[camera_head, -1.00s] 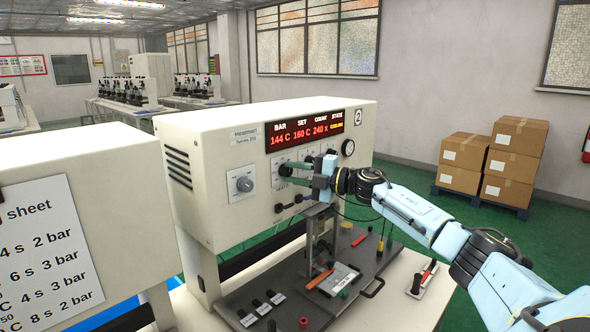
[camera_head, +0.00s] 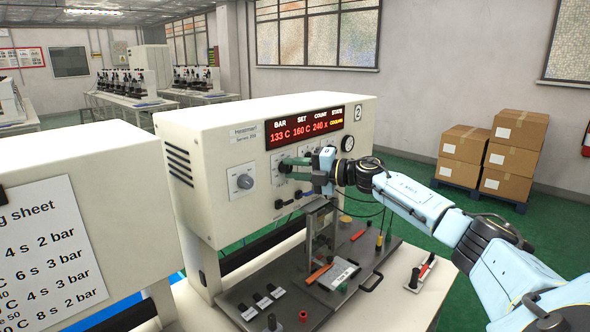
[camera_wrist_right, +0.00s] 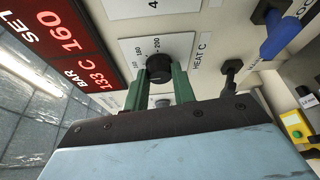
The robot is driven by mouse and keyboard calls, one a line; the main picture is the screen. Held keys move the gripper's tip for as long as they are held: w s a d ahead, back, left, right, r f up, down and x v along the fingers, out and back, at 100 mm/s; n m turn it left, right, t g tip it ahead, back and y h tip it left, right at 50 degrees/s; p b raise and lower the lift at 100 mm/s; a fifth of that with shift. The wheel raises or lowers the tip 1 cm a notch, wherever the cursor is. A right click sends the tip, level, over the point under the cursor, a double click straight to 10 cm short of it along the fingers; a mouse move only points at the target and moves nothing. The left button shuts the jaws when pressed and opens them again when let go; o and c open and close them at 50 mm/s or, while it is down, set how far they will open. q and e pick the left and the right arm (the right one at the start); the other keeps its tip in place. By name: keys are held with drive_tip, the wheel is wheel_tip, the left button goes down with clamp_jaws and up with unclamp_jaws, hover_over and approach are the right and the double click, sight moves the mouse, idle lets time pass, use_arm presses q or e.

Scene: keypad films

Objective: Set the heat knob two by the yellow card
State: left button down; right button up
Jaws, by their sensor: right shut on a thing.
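The machine marked 2 (camera_head: 215,130) has a red display (camera_head: 305,127) reading BAR 133 C, SET 160 C, COUNT 240 x and a yellow state word that looks like COOLING. In the right wrist view my right gripper (camera_wrist_right: 162,84) has its green fingers shut on the black heat knob (camera_wrist_right: 159,68), beside the label HEAT C. The dial plate (camera_wrist_right: 150,45) shows 200 and smaller numbers. In the head view the right gripper (camera_head: 292,168) reaches the panel and hides the knob. A yellow card is not clearly seen. My left gripper is not in view.
A grey knob (camera_head: 243,181) sits left on the panel. A white settings sheet (camera_head: 45,250) is on the left machine. The bench below holds a dark tray (camera_head: 350,300) with small tools and clips. Boxes (camera_head: 490,160) stand at the back right.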

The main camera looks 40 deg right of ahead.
drive_tip(key=o, duration=1)
drive_tip(key=b+v, duration=0.4)
drive_tip(key=v, duration=0.9)
drive_tip(key=shift+s+d+r, duration=0.1)
drive_tip(key=shift+s+d, duration=0.05)
idle(0.5)
